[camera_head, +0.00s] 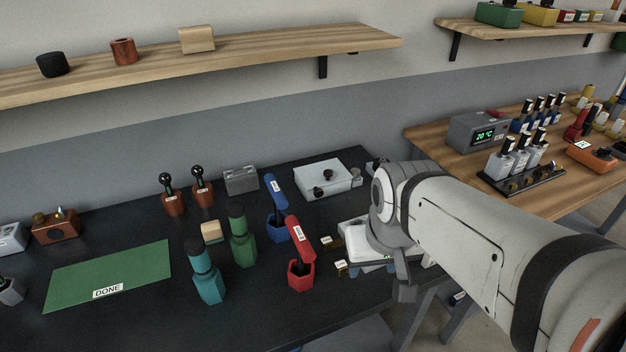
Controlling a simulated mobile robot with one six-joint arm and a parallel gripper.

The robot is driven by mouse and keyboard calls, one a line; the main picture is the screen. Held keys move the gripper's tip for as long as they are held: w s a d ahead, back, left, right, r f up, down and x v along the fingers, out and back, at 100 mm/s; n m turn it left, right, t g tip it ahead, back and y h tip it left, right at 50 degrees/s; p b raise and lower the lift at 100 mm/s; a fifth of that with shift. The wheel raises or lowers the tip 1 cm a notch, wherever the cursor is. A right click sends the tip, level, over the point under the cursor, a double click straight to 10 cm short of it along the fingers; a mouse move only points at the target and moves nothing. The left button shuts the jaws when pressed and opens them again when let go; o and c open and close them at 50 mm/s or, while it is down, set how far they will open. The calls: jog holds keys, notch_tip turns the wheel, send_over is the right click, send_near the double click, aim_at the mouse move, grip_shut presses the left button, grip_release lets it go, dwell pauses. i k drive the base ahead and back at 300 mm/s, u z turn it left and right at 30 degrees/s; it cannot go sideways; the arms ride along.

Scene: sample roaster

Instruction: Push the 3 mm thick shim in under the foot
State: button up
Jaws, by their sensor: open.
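My gripper (404,284) points down at the right front of the dark table, and its jaws are open with nothing seen between them. The labels are too small to read, so I cannot tell whether either is the 3 mm shim. Both lie apart from my gripper.
Red (300,272), blue (278,226), green (242,240) and teal (207,277) upright tools stand left of the labelled pieces. A white box with black knobs (322,180) is behind. A green DONE mat (110,270) lies left. The table's front edge is close to my gripper.

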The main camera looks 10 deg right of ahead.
aim_at(327, 244)
jog(key=z, duration=0.3)
jog(key=k, duration=1.6)
jog(key=u, duration=0.35)
jog(key=i, duration=1)
jog(key=u, duration=0.1)
